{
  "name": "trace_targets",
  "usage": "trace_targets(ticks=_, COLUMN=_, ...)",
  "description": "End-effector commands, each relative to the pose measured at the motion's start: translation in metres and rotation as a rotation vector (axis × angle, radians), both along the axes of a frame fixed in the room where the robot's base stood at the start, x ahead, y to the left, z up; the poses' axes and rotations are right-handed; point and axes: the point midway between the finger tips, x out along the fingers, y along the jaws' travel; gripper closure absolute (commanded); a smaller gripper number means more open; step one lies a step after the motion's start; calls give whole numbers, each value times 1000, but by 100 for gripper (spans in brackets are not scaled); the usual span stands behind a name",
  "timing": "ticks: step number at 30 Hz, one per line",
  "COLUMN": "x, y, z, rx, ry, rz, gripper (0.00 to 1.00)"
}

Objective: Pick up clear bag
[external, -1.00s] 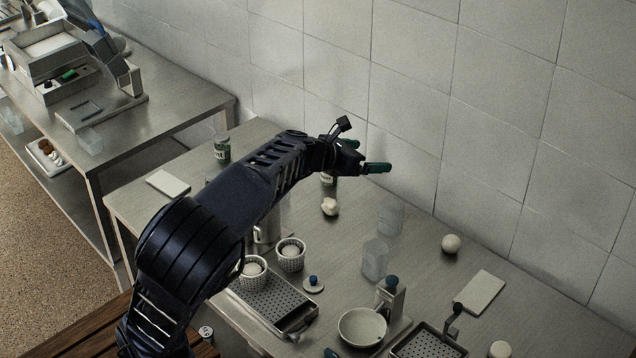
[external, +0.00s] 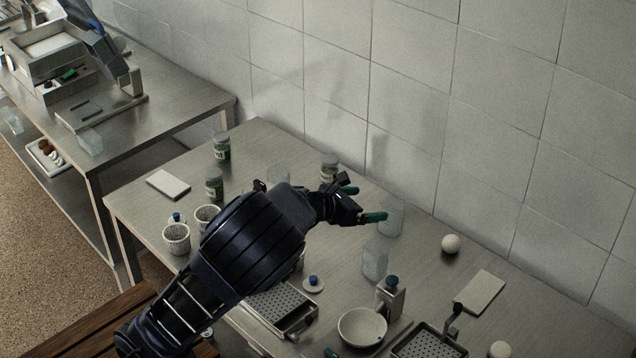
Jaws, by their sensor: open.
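Two clear see-through items stand near the wall side of the table: one (external: 375,260) just below and right of my gripper, another (external: 391,218) just right of its fingertips. A third clear item (external: 278,174) stands behind my wrist. I cannot tell which is the clear bag; they look like bags or soft containers. My gripper (external: 362,203) is open and empty, its green-tipped fingers apart above the table. The lower finger comes close to the right-hand clear item in the picture; I cannot tell if they touch.
Several green-labelled jars, including one (external: 329,167) behind my gripper, stand at the back. White perforated baskets (external: 176,239) are at left. A bowl (external: 362,327), a perforated tray (external: 283,309) and a white ball (external: 451,243) lie in front and right. My arm hides the table's middle.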

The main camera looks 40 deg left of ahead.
Motion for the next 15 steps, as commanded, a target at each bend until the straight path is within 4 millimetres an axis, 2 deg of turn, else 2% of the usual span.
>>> trace_targets(ticks=1, x=0, y=3, z=-15, rx=4, ry=3, rz=5, gripper=7)
trace_targets(ticks=9, x=0, y=2, z=-97, rx=7, ry=5, rz=3, gripper=7)
trace_targets(ticks=15, x=0, y=1, z=-141, rx=3, ry=2, rz=0, gripper=7)
